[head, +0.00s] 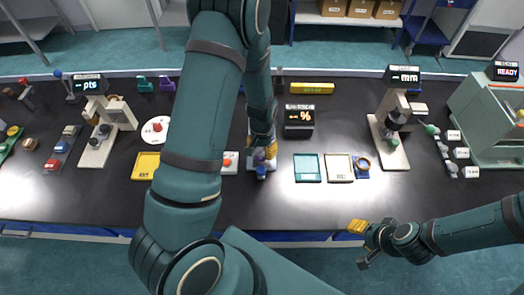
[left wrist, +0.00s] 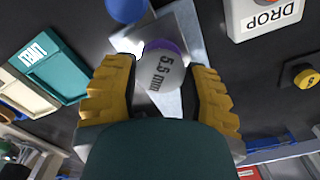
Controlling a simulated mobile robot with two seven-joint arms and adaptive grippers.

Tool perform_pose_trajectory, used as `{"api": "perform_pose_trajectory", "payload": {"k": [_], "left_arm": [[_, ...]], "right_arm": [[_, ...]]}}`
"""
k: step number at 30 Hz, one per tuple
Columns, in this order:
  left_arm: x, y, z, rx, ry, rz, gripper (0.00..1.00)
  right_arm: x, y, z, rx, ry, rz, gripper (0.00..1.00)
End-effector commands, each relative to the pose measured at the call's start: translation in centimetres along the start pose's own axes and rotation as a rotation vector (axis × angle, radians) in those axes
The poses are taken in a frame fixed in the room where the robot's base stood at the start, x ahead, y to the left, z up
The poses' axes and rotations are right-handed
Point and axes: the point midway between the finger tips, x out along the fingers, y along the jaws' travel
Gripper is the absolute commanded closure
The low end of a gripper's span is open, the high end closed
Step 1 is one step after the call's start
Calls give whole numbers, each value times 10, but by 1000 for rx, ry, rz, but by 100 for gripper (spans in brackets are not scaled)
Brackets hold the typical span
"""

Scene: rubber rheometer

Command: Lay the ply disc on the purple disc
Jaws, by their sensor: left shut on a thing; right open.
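My left gripper (head: 262,150) is over the middle of the bench, at a pale metal stand with a blue knob (head: 262,173). In the left wrist view its yellow fingers (left wrist: 163,95) are closed on the sides of a pale grey disc marked "5.5 mm", the ply disc (left wrist: 165,74). A purple edge, the purple disc (left wrist: 166,46), shows just past the ply disc's far rim; the rest of it is hidden. I cannot tell whether the two discs touch. My right gripper (head: 363,245) is open and empty, off the bench's front edge.
A "%" display (head: 299,117) stands behind the stand. A teal tray (head: 307,168) and a cream tray (head: 339,168) lie to the right, a yellow tray (head: 146,166) to the left. The "DROP" button box (left wrist: 268,14) is close beside my left gripper. Bare bench lies in front.

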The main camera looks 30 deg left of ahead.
Motion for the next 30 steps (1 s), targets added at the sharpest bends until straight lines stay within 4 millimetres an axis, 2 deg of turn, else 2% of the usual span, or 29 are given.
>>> {"api": "perform_pose_trajectory", "payload": {"k": [3,14,15,17,26,30], "left_arm": [[15,0,1,-2,-3,0,72],[19,0,0,-1,0,0,72],[19,0,0,-1,0,0,47],[18,0,0,-1,0,0,26],[18,0,0,0,0,0,25],[11,0,0,0,1,0,25]], "right_arm": [[1,0,0,0,0,0,53],[4,2,0,0,0,0,53],[4,2,1,0,0,0,53],[4,1,0,0,0,0,53],[3,1,0,0,1,0,53],[-1,0,0,0,1,0,53]]}}
